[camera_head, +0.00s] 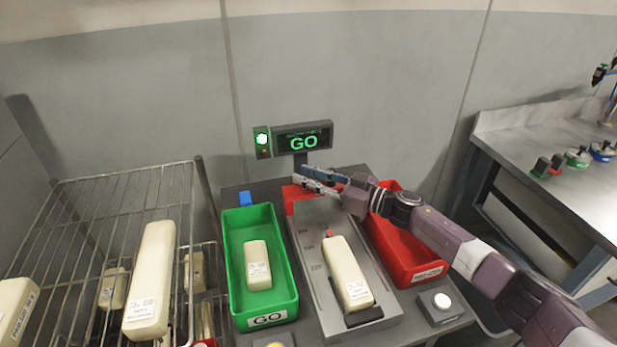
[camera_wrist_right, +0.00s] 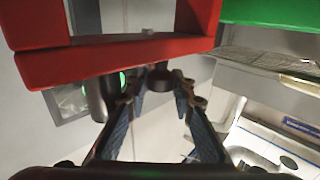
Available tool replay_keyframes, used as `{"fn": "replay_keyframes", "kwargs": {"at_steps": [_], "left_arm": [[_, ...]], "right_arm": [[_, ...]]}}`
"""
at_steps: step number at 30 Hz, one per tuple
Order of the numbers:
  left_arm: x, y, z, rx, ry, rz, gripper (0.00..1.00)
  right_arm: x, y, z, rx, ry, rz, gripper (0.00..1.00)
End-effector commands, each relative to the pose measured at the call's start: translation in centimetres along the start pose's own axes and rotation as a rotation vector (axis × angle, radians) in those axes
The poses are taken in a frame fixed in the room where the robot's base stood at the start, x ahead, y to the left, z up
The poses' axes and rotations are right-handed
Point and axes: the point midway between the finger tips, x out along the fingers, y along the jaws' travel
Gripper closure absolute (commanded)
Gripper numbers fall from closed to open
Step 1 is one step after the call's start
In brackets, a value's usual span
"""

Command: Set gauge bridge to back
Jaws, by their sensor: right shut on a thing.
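The red gauge bridge (camera_head: 292,198) is at the back end of the grey gauge track (camera_head: 311,222), partly hidden behind my right gripper (camera_head: 302,176). In the right wrist view the red bridge (camera_wrist_right: 120,58) fills the upper left, and a dark knob (camera_wrist_right: 160,82) sits under it between the fingertips of my right gripper (camera_wrist_right: 160,88). The right gripper is shut on this knob. A cream bottle (camera_head: 345,270) with a red tip lies on the track against a dark stop at its front end. My left gripper is out of view.
A green bin (camera_head: 233,290) with a cream bottle stands left of the track, a red bin (camera_head: 405,262) right of it. Behind, a display (camera_head: 303,137) reads GO beside a lit green lamp. A wire rack (camera_head: 95,200) with bottles is at left; a white button (camera_head: 441,301) is front right.

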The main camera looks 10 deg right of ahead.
Motion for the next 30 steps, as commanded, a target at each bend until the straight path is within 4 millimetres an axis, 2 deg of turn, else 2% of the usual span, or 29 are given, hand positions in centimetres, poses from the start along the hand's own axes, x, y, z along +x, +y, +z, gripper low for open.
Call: {"fn": "replay_keyframes", "kwargs": {"at_steps": [3, 4, 9, 17, 20, 30], "left_arm": [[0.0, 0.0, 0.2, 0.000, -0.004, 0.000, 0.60], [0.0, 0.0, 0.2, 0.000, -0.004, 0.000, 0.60], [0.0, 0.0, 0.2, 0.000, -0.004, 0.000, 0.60], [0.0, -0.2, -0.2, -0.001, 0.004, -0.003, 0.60], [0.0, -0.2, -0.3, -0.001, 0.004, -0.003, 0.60], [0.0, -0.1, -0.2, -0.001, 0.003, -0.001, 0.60]], "right_arm": [[0.0, 0.4, -0.3, -0.003, 0.003, 0.010, 1.00], [0.0, 0.4, -0.3, -0.003, 0.003, 0.010, 0.75], [0.0, 0.3, -0.3, -0.003, 0.003, 0.008, 0.59], [0.0, 0.2, -0.3, -0.003, 0.002, 0.005, 0.59], [0.0, 0.2, -1.1, -0.004, 0.003, 0.004, 0.59], [0.0, 0.3, -7.3, -0.008, 0.003, 0.005, 0.59]]}}
